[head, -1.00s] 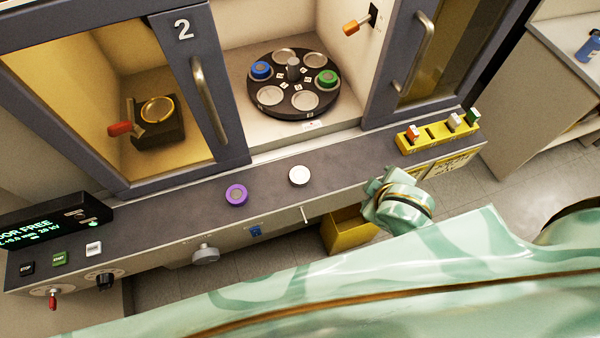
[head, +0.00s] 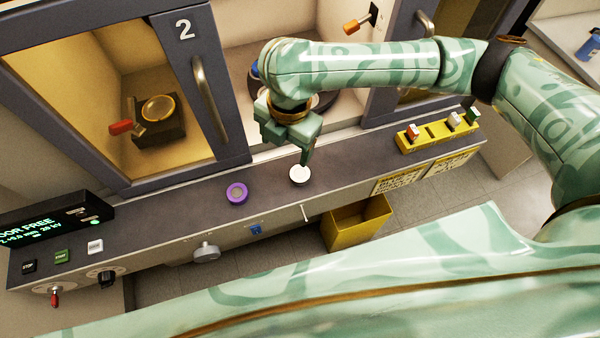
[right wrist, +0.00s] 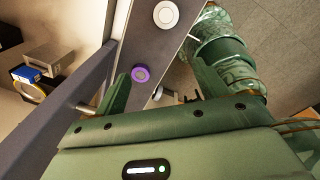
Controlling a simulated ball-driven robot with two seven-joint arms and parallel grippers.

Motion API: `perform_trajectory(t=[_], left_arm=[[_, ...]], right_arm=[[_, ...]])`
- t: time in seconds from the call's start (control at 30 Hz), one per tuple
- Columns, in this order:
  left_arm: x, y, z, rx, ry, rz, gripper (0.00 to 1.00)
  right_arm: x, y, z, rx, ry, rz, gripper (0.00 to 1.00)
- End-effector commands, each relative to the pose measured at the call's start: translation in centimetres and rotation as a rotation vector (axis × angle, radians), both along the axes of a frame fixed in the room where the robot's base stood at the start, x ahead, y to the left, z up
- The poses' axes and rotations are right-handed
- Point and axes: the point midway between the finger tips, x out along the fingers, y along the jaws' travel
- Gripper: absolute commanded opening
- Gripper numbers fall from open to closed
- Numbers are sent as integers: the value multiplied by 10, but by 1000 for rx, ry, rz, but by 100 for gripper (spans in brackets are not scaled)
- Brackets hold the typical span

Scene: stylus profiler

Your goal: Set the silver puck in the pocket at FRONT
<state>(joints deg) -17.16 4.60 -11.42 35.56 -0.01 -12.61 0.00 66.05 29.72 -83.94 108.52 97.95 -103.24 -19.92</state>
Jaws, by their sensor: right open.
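The silver puck (head: 300,175) lies flat on the grey counter ledge. It also shows near the top of the right wrist view (right wrist: 166,14). My right gripper (head: 300,150) is open and empty, with a fingertip close above the puck in the head view; contact cannot be told. In the right wrist view the puck is beyond the fingertips (right wrist: 160,72). The dark carousel (head: 328,102) in the open bay is mostly hidden behind my right arm, and its front pocket cannot be seen. Part of a blue puck (head: 255,69) shows at its left. My left gripper is not in view.
A purple puck (head: 237,193) lies on the ledge left of the silver one. A yellow bin (head: 357,223) is below the ledge. The door (head: 205,85) marked 2 stands left of the bay.

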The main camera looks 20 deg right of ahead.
Motion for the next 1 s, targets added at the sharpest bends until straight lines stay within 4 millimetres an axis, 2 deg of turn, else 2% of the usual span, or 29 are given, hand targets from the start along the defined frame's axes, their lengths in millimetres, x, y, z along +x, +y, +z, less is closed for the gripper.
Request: perform_trajectory(t=[0.03, 0.17, 0.27, 0.5, 0.6, 0.87, 1.0], left_arm=[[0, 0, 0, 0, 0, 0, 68], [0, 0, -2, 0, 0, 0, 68], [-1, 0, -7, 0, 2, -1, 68], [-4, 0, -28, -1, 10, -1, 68], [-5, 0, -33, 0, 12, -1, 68], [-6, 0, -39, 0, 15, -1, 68], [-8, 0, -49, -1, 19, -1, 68]], right_arm=[[6, -11, 4, -35, 9, -2, 72], [10, -26, 5, -78, 38, -5, 72], [10, -28, -11, -83, 47, -5, 72], [10, -28, -72, -81, 47, -5, 72], [10, -27, -90, -80, 45, -5, 72], [11, -28, -108, -80, 42, -4, 72], [15, -32, -128, -80, 44, -5, 72]])
